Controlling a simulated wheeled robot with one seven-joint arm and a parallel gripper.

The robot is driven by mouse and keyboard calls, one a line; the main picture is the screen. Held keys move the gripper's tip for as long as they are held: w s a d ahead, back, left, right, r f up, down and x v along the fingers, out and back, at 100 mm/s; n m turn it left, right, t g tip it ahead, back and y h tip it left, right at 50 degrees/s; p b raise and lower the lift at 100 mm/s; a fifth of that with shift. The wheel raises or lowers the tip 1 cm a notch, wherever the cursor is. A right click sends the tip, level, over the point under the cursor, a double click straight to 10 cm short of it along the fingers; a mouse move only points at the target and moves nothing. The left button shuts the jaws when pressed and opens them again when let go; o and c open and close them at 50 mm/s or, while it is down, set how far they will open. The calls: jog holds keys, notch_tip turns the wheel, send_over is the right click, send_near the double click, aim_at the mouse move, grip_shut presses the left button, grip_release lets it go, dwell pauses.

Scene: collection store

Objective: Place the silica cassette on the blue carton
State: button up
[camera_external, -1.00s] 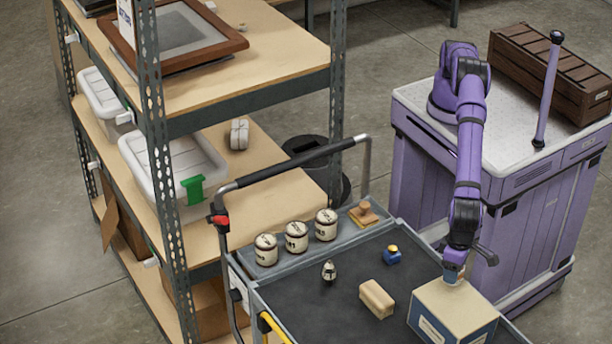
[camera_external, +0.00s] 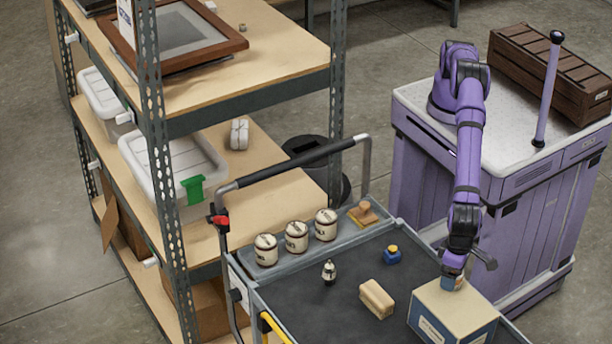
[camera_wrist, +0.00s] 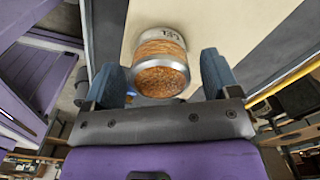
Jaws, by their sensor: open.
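The silica cassette (camera_wrist: 160,62) is a short cylinder with metal rims and orange grains, with lettering on its far rim. It rests on the pale top of the blue carton (camera_wrist: 222,20). In the external view the blue carton (camera_external: 450,322) stands at the cart's near right corner, with blue sides and a label. My gripper (camera_wrist: 162,80) is open, with one blue-grey finger on each side of the cassette. In the external view my gripper (camera_external: 453,277) is low over the carton's back edge and hides much of the cassette.
The cart's dark top (camera_external: 330,305) holds a tan block (camera_external: 377,299), a blue item with a yellow top (camera_external: 392,255) and a small bottle (camera_external: 329,272). Three labelled jars (camera_external: 296,237) and a wooden stamp (camera_external: 362,213) stand along its raised back ledge. Shelving (camera_external: 160,190) is left.

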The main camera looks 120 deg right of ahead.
notch_tip(320, 180, up, 12)
dwell(0.4)
jog(key=w+d+r+n+t+y, duration=0.1)
jog(key=w+d+r+n, duration=0.2)
jog(key=d+r, duration=1.55)
jog(key=s+d+r+n+t, duration=0.1)
jog(key=s+d+r, duration=0.25)
jog(key=d, duration=0.65)
jog(key=s+d+r+n, duration=0.1)
jog(key=s+d+r, duration=0.25)
jog(key=d, duration=0.65)
jog(key=s+d+r+n+t, duration=0.2)
jog(key=s+d+n, duration=0.2)
jog(key=s+d, duration=1.1)
jog(key=s+d+f+n, duration=0.1)
jog(key=s+d+f, duration=0.1)
jog(key=s, duration=0.3)
jog(key=s+d+f+n+t, duration=0.1)
jog(key=s+d+f, duration=0.2)
jog(key=s, duration=0.2)
jog(key=s+d+f+n+h, duration=0.1)
jog(key=s+d+f, duration=0.1)
jog(key=s, duration=0.3)
jog(key=shift+d+f, duration=0.2)
jog(key=shift+d, duration=0.5)
